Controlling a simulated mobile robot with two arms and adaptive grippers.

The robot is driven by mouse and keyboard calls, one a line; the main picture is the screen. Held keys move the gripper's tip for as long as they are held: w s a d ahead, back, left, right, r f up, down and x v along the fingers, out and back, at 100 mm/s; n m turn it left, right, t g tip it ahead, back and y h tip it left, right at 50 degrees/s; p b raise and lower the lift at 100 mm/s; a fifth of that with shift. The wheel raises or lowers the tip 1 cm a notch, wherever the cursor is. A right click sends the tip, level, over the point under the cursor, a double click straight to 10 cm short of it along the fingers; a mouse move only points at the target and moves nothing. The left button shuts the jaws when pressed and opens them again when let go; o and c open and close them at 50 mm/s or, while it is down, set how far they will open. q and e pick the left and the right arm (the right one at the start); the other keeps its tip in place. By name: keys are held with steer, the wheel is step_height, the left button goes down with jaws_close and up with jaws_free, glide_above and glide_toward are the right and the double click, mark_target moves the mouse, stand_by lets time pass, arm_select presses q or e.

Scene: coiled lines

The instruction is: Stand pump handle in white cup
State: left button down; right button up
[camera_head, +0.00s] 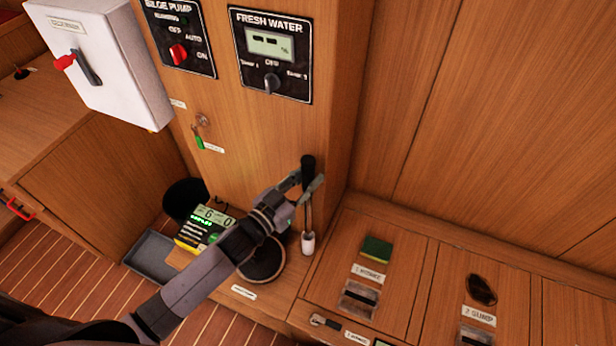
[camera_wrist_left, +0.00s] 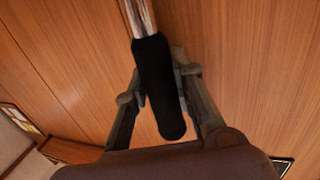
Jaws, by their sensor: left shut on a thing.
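The pump handle has a black grip (camera_head: 308,166) and a thin metal rod below it. My left gripper (camera_head: 309,186) is shut around the black grip, with its fingers on either side. In the left wrist view the black grip (camera_wrist_left: 160,85) sits between the fingers, and the bright rod (camera_wrist_left: 138,17) runs out to the top. The handle stands nearly upright in the head view. The small white cup (camera_head: 308,244) is directly below, and the rod's lower end meets its mouth. I cannot tell how deep the end sits. My right gripper is not in view.
A wooden column with the fresh water panel (camera_head: 271,55) rises behind the handle. A yellow and black meter (camera_head: 205,229), a grey tray (camera_head: 149,257) and a dark round bin (camera_head: 184,198) are at left. Wooden hatches with a green pad (camera_head: 377,249) lie at right.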

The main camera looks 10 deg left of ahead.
mark_target(304, 191)
arm_select(q)
steer(key=shift+f+b, duration=1)
steer(key=shift+f, duration=0.5)
steer(key=shift+f+b, duration=0.35)
steer(key=shift+f, duration=0.2)
steer(key=shift+f+b, duration=0.6)
steer(key=shift+f, duration=0.3)
steer(key=c, duration=1.3)
jaws_free()
